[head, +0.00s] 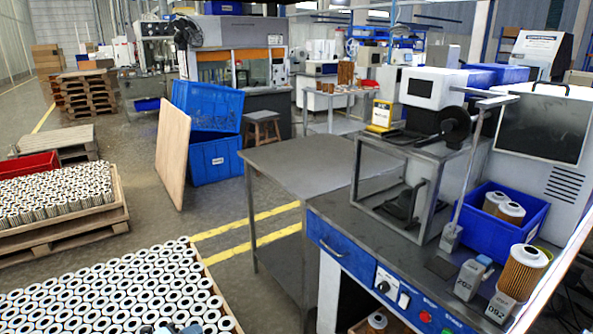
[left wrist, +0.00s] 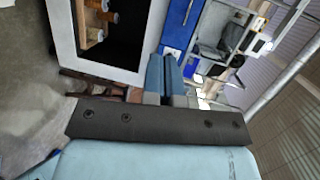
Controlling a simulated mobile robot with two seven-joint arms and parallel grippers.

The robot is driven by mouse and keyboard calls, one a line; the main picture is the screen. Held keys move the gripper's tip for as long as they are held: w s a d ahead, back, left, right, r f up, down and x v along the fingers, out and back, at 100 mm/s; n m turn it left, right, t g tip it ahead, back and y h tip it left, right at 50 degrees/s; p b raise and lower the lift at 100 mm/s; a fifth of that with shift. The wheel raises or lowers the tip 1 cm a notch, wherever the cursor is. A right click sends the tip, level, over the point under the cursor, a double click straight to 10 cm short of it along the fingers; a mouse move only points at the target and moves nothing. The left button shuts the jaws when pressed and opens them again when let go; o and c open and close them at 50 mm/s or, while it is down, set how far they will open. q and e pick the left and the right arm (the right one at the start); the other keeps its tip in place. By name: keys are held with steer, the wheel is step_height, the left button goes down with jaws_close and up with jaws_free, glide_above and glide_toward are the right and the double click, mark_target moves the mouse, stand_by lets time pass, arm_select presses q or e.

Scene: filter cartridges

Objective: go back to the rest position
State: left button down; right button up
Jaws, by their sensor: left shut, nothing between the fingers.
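My left gripper (head: 180,328) just shows at the bottom edge of the head view, in front of the white filter cartridges (head: 110,290). In the left wrist view its two blue fingers (left wrist: 171,82) lie side by side, shut, with nothing held between them. A tan pleated filter cartridge (head: 523,270) stands on the right of the workbench (head: 330,205). More tan cartridges (head: 511,213) are in the blue bin (head: 530,222) behind it. My right gripper does not show in either view.
Two grey labelled blocks (head: 468,280) stand at the bench front, beside a metal frame (head: 392,212) and a thin post. A grey side table (head: 300,160) adjoins the bench. Blue crates (head: 214,165) and a leaning board (head: 173,150) stand behind. Open floor (head: 215,225) lies between pallets and bench.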

arm_select(q)
steer(key=s+a+n+g+y, duration=0.25)
steer(key=s+n+y, duration=0.45)
steer(key=s+n, duration=1.75)
steer(key=s+d+m+t, duration=0.2)
steer(key=s+d, duration=0.2)
steer(key=d, duration=0.6)
step_height(320, 180, up, 18)
steer(key=s+a+p, duration=0.1)
steer(key=p, duration=2.3)
steer(key=shift+s+a+y+p, duration=0.15)
steer(key=shift+s+y+p, duration=0.15)
steer(key=shift+s+p, duration=0.1)
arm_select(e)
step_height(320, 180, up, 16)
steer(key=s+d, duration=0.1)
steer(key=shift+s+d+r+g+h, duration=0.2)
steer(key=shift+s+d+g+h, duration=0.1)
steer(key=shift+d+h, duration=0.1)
arm_select(q)
steer(key=shift+f+n, duration=0.1)
steer(key=shift+n, duration=0.15)
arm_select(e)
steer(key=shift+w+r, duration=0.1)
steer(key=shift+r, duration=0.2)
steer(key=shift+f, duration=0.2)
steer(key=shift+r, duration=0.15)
